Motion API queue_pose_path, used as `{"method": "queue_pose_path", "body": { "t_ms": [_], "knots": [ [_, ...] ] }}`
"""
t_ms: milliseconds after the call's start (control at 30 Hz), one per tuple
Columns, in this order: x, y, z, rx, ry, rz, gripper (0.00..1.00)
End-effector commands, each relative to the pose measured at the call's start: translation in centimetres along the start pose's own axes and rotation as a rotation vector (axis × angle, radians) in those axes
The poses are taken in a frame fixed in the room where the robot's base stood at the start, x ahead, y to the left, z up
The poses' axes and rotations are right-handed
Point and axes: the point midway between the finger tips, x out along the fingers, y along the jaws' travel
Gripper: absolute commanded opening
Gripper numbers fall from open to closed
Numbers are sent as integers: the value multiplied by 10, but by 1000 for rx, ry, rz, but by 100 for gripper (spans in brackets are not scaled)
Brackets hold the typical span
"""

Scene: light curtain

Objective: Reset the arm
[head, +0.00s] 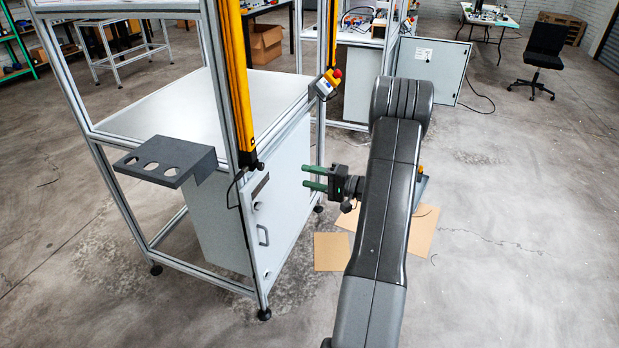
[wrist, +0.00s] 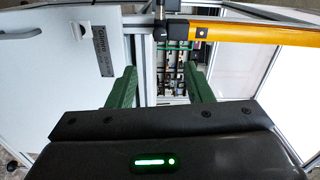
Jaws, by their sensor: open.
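My gripper (head: 315,179) has two green fingers and shows in the head view to the left of my dark grey arm. The fingers point left, toward the white cabinet under the workstation. They are apart with nothing between them. In the wrist view the open gripper (wrist: 165,88) shows both green fingers spread wide, with a gap between them. My arm reaches forward from the bottom of the head view and hides part of the floor behind it.
The workstation frame (head: 225,90) has yellow light curtain bars (head: 237,75) and a dark holder with holes (head: 166,158). A control box with a red button (head: 325,83) is on its right post. Cardboard sheets (head: 331,252) lie on the floor. Open floor extends right, toward an office chair (head: 543,50).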

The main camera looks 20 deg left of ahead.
Motion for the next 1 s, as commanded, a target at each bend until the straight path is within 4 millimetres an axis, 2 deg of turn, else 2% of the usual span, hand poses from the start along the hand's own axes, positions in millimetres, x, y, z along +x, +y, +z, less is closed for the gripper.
{"method": "queue_pose_path", "body": {
  "t_ms": [167,267,733,1000],
  "knots": [
    [5,0,0,0,-1,0,46],
    [16,-1,0,0,-3,-1,46],
    [104,-2,1,0,-5,-1,46],
    [135,-1,1,0,-3,0,46]
  ]
}}
